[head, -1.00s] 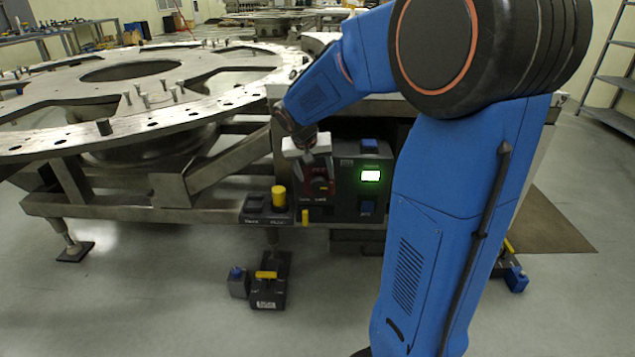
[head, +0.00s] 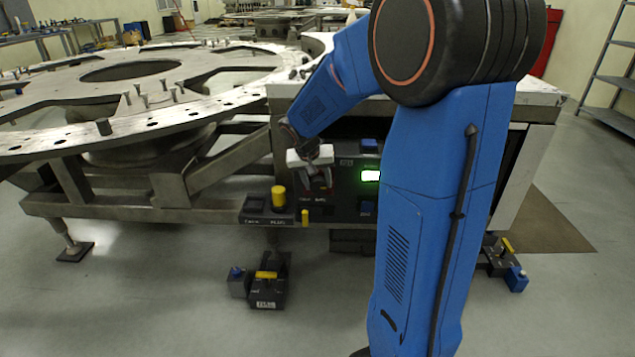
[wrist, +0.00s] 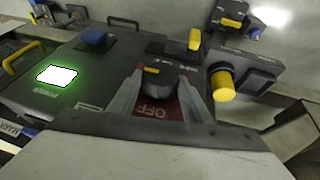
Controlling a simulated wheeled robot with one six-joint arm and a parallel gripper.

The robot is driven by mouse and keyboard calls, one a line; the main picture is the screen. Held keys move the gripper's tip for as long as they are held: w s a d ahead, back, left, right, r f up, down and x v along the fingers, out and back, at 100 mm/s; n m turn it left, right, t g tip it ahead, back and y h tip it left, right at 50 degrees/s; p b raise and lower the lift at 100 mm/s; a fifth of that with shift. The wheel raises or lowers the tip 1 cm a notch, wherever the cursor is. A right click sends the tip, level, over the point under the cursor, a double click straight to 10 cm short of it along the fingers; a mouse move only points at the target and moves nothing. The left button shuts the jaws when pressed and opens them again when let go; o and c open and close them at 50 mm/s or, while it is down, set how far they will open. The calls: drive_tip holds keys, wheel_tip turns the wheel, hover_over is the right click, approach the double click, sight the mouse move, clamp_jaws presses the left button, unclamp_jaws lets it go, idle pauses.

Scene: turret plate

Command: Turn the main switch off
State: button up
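My gripper (wrist: 161,76) has one finger on each side of the knob in the wrist view. The fingers are spread, and I cannot tell whether either touches it. In the head view my gripper (head: 318,184) is at the front of the box, largely covering the switch. A lit green-white power lamp (wrist: 57,76) is on the same box; it also shows in the head view (head: 371,176).
A yellow button (head: 279,195) stands on a small box left of the control box. Blue buttons, one of them (wrist: 95,37), are on the panel. The big ring-shaped plate (head: 60,135) on its steel frame is at left. A foot-switch box (head: 268,290) is on the floor.

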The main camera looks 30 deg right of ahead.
sight(312, 191)
drive_tip(key=shift+a+h, duration=0.15)
drive_tip(key=shift+h, duration=0.15)
drive_tip(key=shift+w+a+f+n+g+h, duration=0.1)
drive_tip(key=shift+w+a+n+g+h, duration=0.1)
drive_tip(key=shift+g+h, duration=0.35)
drive_tip(key=shift+w+a+f+n+g+h, duration=0.1)
drive_tip(key=shift+n+g+h, duration=0.2)
drive_tip(key=shift+h, duration=0.35)
drive_tip(key=h, duration=0.1)
drive_tip(key=g+h, duration=0.1)
drive_tip(key=h, duration=0.1)
drive_tip(key=n+g+h, duration=0.1)
drive_tip(key=shift+w+a+f+g+h, duration=0.15)
drive_tip(key=shift+a+f+g+h, duration=0.1)
drive_tip(key=shift+f+h, duration=0.1)
drive_tip(key=g+h, duration=0.1)
drive_tip(key=h, duration=0.1)
drive_tip(key=f+n+h, duration=0.1)
drive_tip(key=h, duration=0.1)
drive_tip(key=shift+w+a+n+g, duration=0.1)
drive_tip(key=shift+a+n+g, duration=0.05)
drive_tip(key=shift+n+g, duration=0.2)
drive_tip(key=shift+f+n+g+h, duration=0.2)
drive_tip(key=shift+n+h, duration=0.1)
drive_tip(key=shift+h, duration=0.55)
drive_tip(key=shift+f+n+g+h, duration=0.15)
drive_tip(key=shift+n+h, duration=0.1)
drive_tip(key=shift+h, duration=0.55)
drive_tip(key=o, duration=1.1)
drive_tip(key=shift+c, duration=0.2)
